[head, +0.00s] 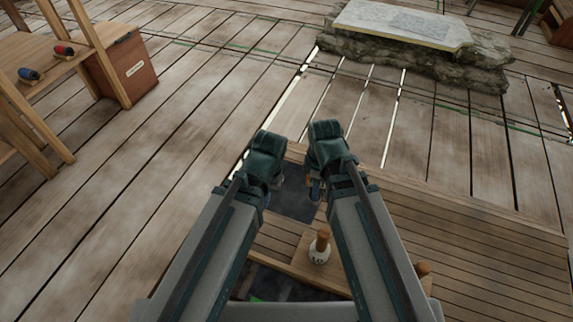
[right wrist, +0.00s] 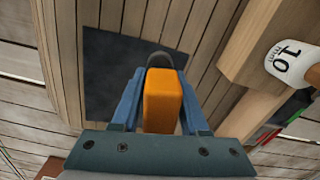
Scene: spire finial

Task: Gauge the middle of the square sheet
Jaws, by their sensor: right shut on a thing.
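The dark square sheet (head: 292,206) lies on the wooden surface below my grippers, partly hidden by my arms in the head view. It shows as a dark square in the right wrist view (right wrist: 108,75). My right gripper (head: 315,191) is shut on an orange block-like tool (right wrist: 163,103), which has a dark rounded end. The tool is in front of the sheet's lower right part in the right wrist view; I cannot tell if it touches. My left gripper (head: 277,181) is close beside the right one; its fingers are mostly hidden.
A white piece marked 10 (head: 319,252) with a wooden handle stands on a wooden block near the sheet. Another wooden knob (head: 422,268) is by my right arm. A stone block (head: 420,55) stands at the back. A wooden bench (head: 50,50) is at left.

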